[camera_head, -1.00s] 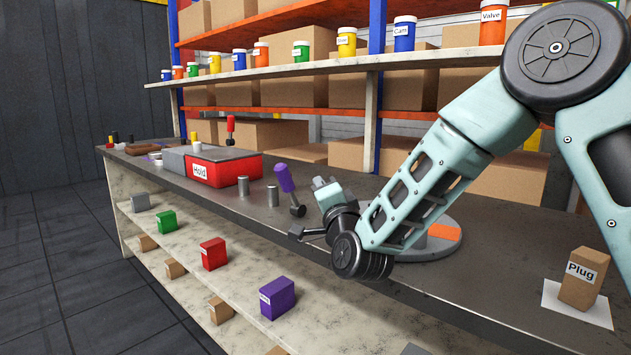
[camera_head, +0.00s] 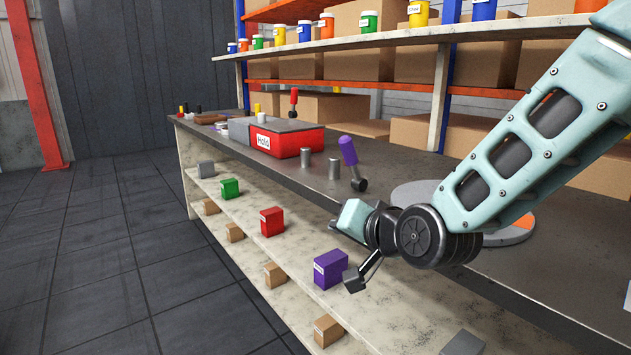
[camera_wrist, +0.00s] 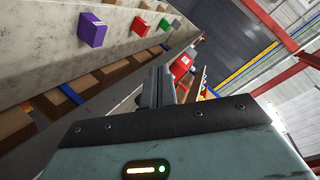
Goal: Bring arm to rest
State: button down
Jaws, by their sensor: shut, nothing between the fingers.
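My gripper (camera_wrist: 160,74) shows in the wrist view with its two dark fingers together and nothing between them. In the head view my arm reaches in from the right and its wrist end hangs by the front edge of the workbench (camera_head: 405,165). The fingers are hard to make out there. The hand is above and in front of the lower shelf (camera_head: 255,255), near the purple box (camera_head: 330,268), which also shows in the wrist view (camera_wrist: 93,30). I cannot tell the exact gap between them.
A red box labelled Hold (camera_head: 288,141), two metal cylinders and a purple-handled tool (camera_head: 348,152) stand on the bench. A round plate (camera_head: 415,193) lies partly behind my arm. Red (camera_head: 271,222) and green (camera_head: 229,187) boxes sit on the lower shelf. The floor at left is clear.

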jog(key=s+d+f+n+g+h, duration=0.2)
jog(key=s+d+n+g, duration=0.15)
jog(key=s, duration=0.55)
jog(key=s+d+f+n+g+h, duration=0.2)
jog(key=s+f+n+g, duration=0.15)
jog(key=s, duration=0.65)
jog(key=s+d+f+n+g+h, duration=0.1)
jog(key=s+d+n+g, duration=0.25)
jog(key=s, duration=0.55)
notch_tip(320, 180, up, 16)
jog(key=s+g+p, duration=0.1)
jog(key=p, duration=1.5)
jog(key=shift+h, duration=0.4)
jog(key=shift+f+m, duration=0.1)
jog(key=shift+m, duration=0.15)
